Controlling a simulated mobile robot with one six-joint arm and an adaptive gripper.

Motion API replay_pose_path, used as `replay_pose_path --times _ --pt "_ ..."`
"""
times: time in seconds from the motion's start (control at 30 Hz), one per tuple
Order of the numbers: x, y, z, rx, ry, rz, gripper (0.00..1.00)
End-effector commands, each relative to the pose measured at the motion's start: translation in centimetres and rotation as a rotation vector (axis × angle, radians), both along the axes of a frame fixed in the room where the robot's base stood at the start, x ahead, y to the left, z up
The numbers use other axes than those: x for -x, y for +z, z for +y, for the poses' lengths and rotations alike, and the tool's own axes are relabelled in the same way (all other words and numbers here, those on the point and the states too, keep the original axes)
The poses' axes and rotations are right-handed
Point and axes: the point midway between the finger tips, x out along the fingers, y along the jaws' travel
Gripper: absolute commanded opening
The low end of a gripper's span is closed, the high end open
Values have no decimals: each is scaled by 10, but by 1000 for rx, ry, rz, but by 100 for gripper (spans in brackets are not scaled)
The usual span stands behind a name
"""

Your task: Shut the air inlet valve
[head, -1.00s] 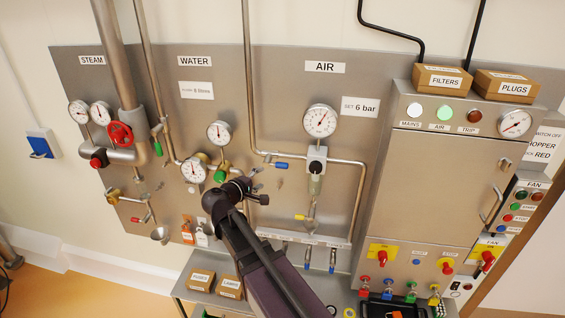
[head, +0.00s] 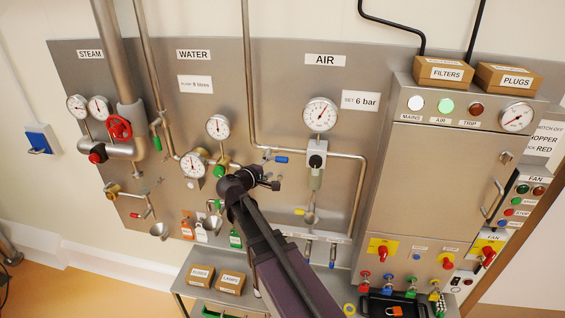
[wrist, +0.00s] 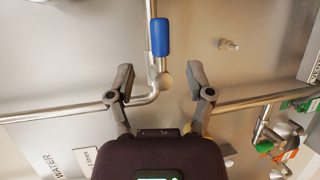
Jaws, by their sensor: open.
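The air inlet valve's blue lever (head: 282,159) sits on the AIR pipe, just past the elbow under the AIR label (head: 325,60). In the wrist view the blue lever (wrist: 160,37) lies along the pipe, in line with it, with the round valve end (wrist: 165,81) below it. My gripper (head: 268,180) is below and left of the lever in the head view. In the wrist view my gripper (wrist: 160,82) is open, its two fingers apart on either side of the valve end. It holds nothing, and I see no contact with the lever.
The air gauge (head: 320,114) and regulator (head: 316,155) stand right of the lever. The water gauge (head: 218,127) and water piping are on the left. A small peg (wrist: 229,44) juts from the panel. Tags (wrist: 290,148) hang at the wrist view's right.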

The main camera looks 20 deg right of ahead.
Motion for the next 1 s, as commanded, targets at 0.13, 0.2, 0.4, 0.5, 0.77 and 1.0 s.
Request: replay_pose_path --times 0.13,0.2,0.4,0.5,0.77,1.0 --pt "-17 -7 -18 0 -2 -1 68" --pt "-24 -9 -25 0 -2 -1 68" --pt "-41 -14 -46 0 -2 -1 68" --pt "-47 -15 -52 0 -1 0 68" --pt "-53 -17 -60 0 0 0 68" --pt "-53 -17 -60 0 0 0 68"
